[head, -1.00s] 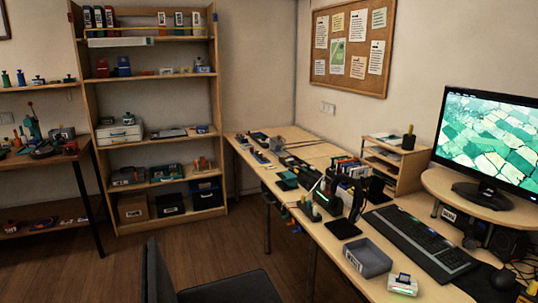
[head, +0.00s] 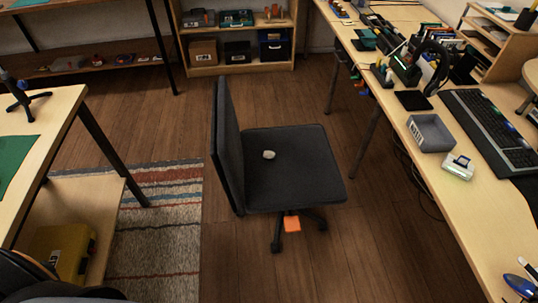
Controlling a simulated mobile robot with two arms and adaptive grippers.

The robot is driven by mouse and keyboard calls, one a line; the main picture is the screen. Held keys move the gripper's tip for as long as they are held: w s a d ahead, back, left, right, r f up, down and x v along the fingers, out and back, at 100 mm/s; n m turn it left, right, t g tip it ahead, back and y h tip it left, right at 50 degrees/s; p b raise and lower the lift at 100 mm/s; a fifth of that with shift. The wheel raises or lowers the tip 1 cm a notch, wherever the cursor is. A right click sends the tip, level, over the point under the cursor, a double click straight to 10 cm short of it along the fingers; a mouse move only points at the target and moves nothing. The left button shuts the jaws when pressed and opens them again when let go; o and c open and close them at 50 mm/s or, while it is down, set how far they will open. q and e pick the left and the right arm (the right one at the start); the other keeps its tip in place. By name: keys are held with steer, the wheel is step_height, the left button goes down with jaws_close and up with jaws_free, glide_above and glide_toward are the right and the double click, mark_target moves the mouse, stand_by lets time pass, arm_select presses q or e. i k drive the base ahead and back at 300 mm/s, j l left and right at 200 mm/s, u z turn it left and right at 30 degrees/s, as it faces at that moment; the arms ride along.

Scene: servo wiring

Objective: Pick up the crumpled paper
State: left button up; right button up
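A small whitish crumpled lump, which looks like the crumpled paper (head: 269,154), lies on the seat of the dark office chair (head: 305,170). It is on the left part of the seat, near the backrest, and fully visible from above. Neither of my grippers is in view, and nothing touches the lump.
A desk (head: 440,215) with a grey bin (head: 430,133) and a keyboard (head: 488,128) runs along the right. A table (head: 55,115) stands at the left, beside a striped rug (head: 160,235). An orange piece (head: 292,223) shows below the seat. Wooden floor (head: 240,275) is clear in front.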

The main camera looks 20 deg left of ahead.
mark_target(270, 154)
steer(key=i+j, duration=0.15)
steer(key=j, duration=0.25)
steer(key=i+j, duration=0.15)
steer(key=j, duration=0.2)
steer(key=i+j, duration=0.15)
steer(key=j, duration=0.25)
steer(key=u, duration=0.05)
